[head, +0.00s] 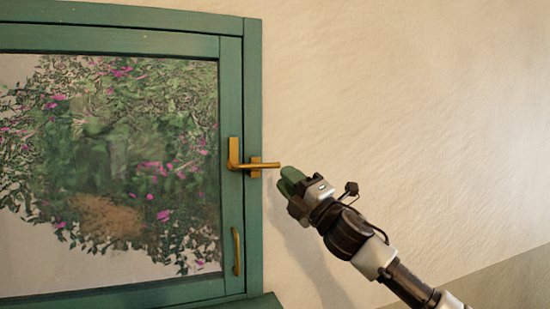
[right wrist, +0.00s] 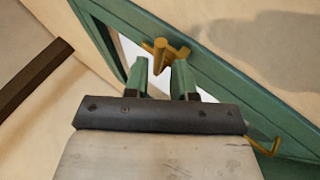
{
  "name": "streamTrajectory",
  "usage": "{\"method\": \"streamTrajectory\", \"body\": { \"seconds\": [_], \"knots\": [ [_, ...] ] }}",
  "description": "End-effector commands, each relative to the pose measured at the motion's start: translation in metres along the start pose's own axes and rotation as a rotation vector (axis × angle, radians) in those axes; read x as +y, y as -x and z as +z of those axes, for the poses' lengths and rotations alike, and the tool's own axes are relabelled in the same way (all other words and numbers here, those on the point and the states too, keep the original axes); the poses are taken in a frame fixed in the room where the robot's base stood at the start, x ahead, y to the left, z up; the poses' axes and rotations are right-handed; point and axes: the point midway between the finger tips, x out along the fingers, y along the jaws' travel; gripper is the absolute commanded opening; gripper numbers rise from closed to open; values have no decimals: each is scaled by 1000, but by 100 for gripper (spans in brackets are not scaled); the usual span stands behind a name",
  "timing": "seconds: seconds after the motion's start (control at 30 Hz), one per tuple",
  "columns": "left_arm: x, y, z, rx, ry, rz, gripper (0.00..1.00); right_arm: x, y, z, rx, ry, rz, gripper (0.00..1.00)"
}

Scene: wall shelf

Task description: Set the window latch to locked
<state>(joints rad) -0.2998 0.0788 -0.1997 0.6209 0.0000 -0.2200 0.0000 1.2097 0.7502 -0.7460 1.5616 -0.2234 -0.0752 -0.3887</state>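The brass window latch (head: 262,165) is on the right side of the green window frame. Its lever lies horizontal and points right, across a small brass piece on the outer frame. My right gripper (head: 289,178), with green fingertips, is just right of and slightly below the lever's free end. In the right wrist view my right gripper (right wrist: 160,70) has its two fingers apart, with nothing between them. The latch (right wrist: 163,50) shows just beyond the fingertips there; whether they touch is hard to tell. My left gripper is not in view.
A brass pull handle (head: 236,251) sits lower on the green window (head: 231,50), below the latch. The glass shows leaves and pink flowers. A green sill (head: 252,304) juts out at the bottom. The plain beige wall (head: 400,90) to the right is clear.

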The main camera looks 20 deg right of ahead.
Motion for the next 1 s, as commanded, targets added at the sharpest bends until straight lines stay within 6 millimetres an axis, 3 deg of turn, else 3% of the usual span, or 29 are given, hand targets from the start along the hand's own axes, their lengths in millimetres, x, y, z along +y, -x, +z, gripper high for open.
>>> {"method": "streamTrajectory", "body": {
  "seconds": [0.1, 0.23, 0.63, 0.67, 0.8, 1.0],
  "knots": [
    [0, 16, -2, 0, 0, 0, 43, 4, -24, 0, 0, -5, 0, 25],
    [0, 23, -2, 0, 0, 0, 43, 2, -38, 1, -2, -2, -1, 25],
    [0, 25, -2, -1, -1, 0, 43, -1, -46, 0, -1, -1, -1, 25],
    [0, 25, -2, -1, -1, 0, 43, -1, -46, 0, -1, -2, -1, 24],
    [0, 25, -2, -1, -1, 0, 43, -1, -46, 0, -1, -2, -1, 2],
    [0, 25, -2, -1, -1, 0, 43, -1, -45, 0, -2, -1, -1, 0]
  ]
}}
